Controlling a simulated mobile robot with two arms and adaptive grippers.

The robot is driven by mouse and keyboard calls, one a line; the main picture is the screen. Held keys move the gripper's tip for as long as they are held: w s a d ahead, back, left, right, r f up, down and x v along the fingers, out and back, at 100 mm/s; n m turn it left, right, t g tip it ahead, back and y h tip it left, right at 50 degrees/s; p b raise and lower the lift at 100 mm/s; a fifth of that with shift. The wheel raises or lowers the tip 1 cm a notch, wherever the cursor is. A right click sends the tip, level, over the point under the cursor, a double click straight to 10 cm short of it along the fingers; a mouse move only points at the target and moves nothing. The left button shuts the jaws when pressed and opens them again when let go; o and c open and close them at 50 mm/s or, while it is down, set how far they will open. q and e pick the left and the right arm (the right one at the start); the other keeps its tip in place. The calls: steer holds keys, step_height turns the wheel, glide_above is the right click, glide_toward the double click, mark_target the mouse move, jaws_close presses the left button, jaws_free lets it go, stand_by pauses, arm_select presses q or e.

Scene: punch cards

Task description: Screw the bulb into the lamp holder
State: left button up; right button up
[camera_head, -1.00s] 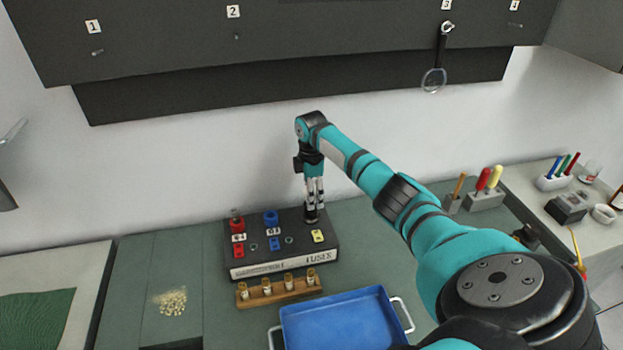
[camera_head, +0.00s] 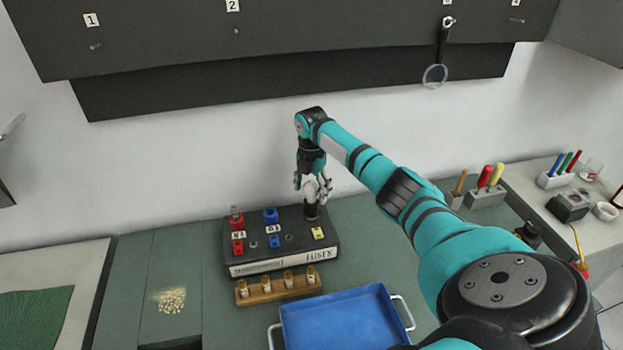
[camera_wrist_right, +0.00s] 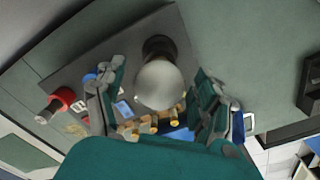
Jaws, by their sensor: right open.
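A pale round bulb (camera_head: 316,191) stands upright on the dark lamp holder (camera_head: 311,212) at the back right of the black fuse box (camera_head: 290,266). In the right wrist view the bulb (camera_wrist_right: 160,85) hides part of the holder (camera_wrist_right: 158,46); I cannot tell how deep it sits. My right gripper (camera_head: 312,184) points down over the bulb from above. Its fingers are spread on both sides of the bulb, apart from it in the right wrist view (camera_wrist_right: 157,85). My left gripper is not in view.
The fuse box carries a red post (camera_head: 237,220), a blue post (camera_head: 271,216) and a yellow block (camera_head: 318,233). A wooden rack (camera_head: 262,297) of small fuses and a blue tray (camera_head: 340,325) lie in front. The wall is close behind. Bench left of the box is mostly clear.

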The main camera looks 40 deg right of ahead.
steer(key=c, duration=1.1)
steer(key=shift+r+m+p, duration=0.15)
steer(key=shift+m+p, duration=0.3)
steer(key=shift+m, duration=0.05)
steer(key=shift+c, duration=0.2)
steer(key=shift+m, duration=1.2)
steer(key=m, duration=0.4)
steer(key=shift+f+m, duration=0.2)
steer(key=shift+m, duration=0.1)
steer(key=m, duration=0.4)
steer(key=shift+s, duration=0.1)
steer(key=m, duration=0.4)
